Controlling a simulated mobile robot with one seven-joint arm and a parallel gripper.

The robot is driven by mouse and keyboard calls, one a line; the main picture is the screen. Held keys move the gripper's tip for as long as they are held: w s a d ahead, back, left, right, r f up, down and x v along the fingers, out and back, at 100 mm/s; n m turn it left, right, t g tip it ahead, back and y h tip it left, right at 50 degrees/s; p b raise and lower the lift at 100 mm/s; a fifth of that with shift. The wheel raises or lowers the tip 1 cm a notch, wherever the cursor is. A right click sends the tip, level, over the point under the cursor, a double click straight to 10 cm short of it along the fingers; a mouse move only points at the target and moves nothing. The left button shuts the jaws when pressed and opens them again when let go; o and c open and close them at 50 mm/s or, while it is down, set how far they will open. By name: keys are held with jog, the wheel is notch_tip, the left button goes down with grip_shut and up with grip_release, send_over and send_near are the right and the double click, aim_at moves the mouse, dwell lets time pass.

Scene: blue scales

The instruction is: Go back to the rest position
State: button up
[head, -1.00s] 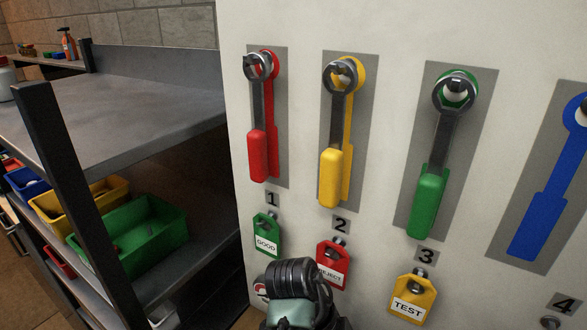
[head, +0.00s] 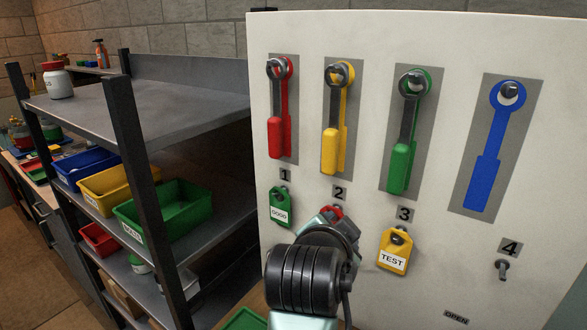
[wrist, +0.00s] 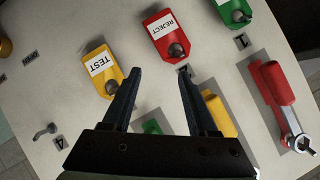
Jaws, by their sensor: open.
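My gripper (wrist: 155,88) is open in the wrist view, with nothing between its fingers, in front of the white board (head: 400,40). In the head view my own arm hides its fingertips. The red REJECT tag (wrist: 163,27) hangs beyond the fingers in the wrist view; in the head view only a red bit of it (head: 331,212) shows over my arm. The yellow TEST tag (wrist: 103,71) is left of the fingers in the wrist view and hangs under number 3 in the head view (head: 394,251). The green GOOD tag (head: 280,208) hangs under number 1.
Red (head: 278,137), yellow (head: 332,150) and green (head: 399,168) handled wrenches hang on the board. The blue outline (head: 487,168) and hook 4 (head: 503,270) are empty. A shelf (head: 175,105) with coloured bins, including a green bin (head: 165,215), stands close at the left.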

notch_tip(320, 180, up, 14)
jog(key=s+a+n+t, duration=0.2)
jog(key=a+n+t, duration=0.1)
jog(key=n+t, duration=0.15)
jog(key=s+a+r+n+t+y, duration=0.2)
jog(key=s+r+t, duration=0.3)
jog(key=s+r, duration=0.3)
jog(key=s+a+r+n+t+y, duration=0.2)
jog(key=s+r+n+t, duration=0.3)
jog(key=s+r, duration=0.4)
notch_tip(320, 180, up, 3)
jog(key=shift+a+r+t, duration=0.1)
jog(key=shift+a+t, duration=0.15)
jog(key=shift+t, duration=0.2)
jog(key=shift+c, duration=0.5)
jog(key=shift+d, duration=0.15)
jog(key=shift+c, duration=0.2)
